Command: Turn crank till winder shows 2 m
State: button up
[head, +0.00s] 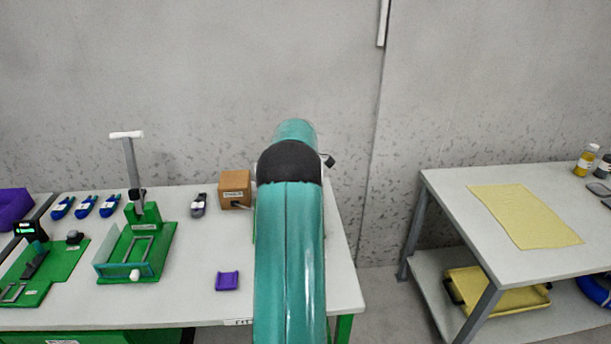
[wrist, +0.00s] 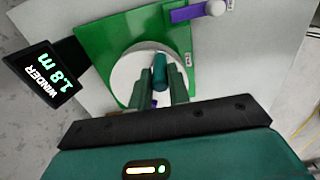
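The winder's black display (wrist: 46,77) reads "WINDER 1.8 m" at the left of the wrist view. Beside it, a pale round disc (wrist: 126,72) sits on a green base plate (wrist: 112,54). The teal crank handle (wrist: 159,68) stands up over the disc. My gripper (wrist: 160,80) has its two fingers on either side of this handle and appears shut on it. The handle's lower end is hidden between the fingers. In the head view my arm covers the winder and gripper.
A purple bar with a white knob (wrist: 214,9) lies on the plate's far side. On the bench (head: 190,303) stand a green fixture with a white-topped post (head: 129,160), a cardboard box (head: 235,188) and a purple block (head: 227,281). A second table (head: 455,210) stands right, across a gap.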

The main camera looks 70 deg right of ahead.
jog(key=shift+w+a, duration=0.2)
jog(key=shift+a, duration=0.45)
jog(key=shift+w+a, duration=0.2)
jog(key=shift+a, duration=0.4)
jog(key=shift+w+a, duration=0.6)
jog(key=shift+a, duration=0.35)
jog(key=shift+w+a, duration=0.65)
jog(key=shift+w, duration=0.25)
jog(key=o, duration=0.7)
jog(key=shift+c, duration=0.2)
notch_tip(320, 180, up, 8)
